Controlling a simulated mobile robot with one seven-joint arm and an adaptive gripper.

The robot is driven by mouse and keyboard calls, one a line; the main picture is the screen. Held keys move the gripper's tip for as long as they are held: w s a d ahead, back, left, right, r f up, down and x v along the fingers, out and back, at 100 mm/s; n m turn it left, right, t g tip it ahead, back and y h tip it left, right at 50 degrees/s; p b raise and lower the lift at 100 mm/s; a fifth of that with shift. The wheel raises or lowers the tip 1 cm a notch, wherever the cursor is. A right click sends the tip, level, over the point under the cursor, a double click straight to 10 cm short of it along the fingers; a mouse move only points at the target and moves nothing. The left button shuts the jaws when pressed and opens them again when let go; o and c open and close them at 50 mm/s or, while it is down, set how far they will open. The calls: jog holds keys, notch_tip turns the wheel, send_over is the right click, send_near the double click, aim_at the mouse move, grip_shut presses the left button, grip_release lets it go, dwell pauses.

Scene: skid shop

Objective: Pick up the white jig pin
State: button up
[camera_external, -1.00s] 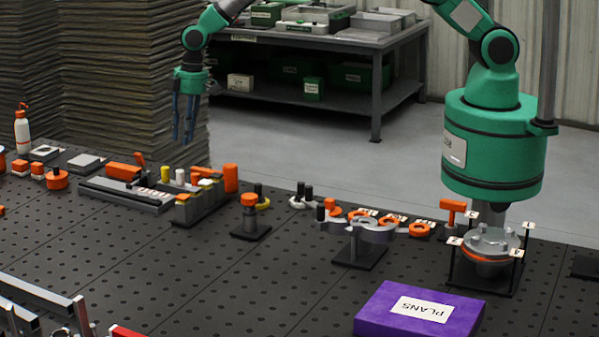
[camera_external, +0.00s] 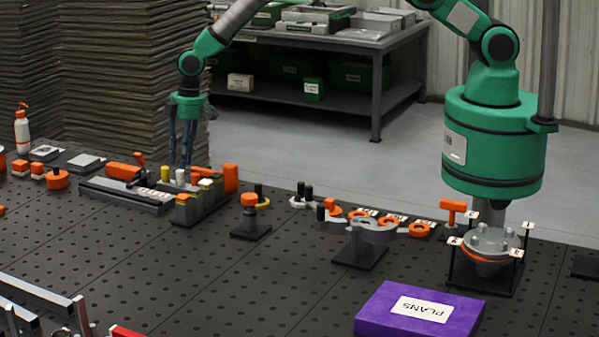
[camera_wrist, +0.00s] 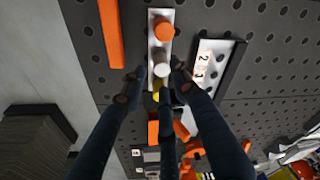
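The white jig pin (camera_external: 180,176) stands in the fixture area on the dark perforated table, beside a yellow pin (camera_external: 165,174). In the wrist view the white pin (camera_wrist: 161,69) stands upright on a pale strip, between an orange pin (camera_wrist: 163,30) and a yellow pin (camera_wrist: 157,88). My gripper (camera_external: 181,158) points down just above it. In the wrist view its dark fingers (camera_wrist: 158,76) are spread, with the white pin between their tips. I cannot tell whether any finger touches it. The yellow pin is partly hidden by the fingers.
An orange bar (camera_wrist: 111,35) lies left of the strip in the wrist view, and a numbered plate (camera_wrist: 212,65) stands right of it. In the outside view an orange cylinder (camera_external: 230,178) is close to the right. Bare table (camera_external: 150,270) lies in front.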

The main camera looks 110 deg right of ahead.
aim_at(180, 173)
jog(key=shift+f, duration=0.15)
jog(key=shift+w+a+f+p, duration=0.1)
jog(key=shift+w+f+p, duration=0.1)
jog(key=shift+f, duration=0.6)
jog(key=shift+w+f+p, duration=0.1)
jog(key=shift+f+p, duration=0.15)
jog(key=shift+f, duration=0.55)
jog(key=shift+w+a+f+p, duration=0.1)
jog(key=shift+f+p, duration=0.1)
jog(key=shift+f, duration=0.6)
grip_shut()
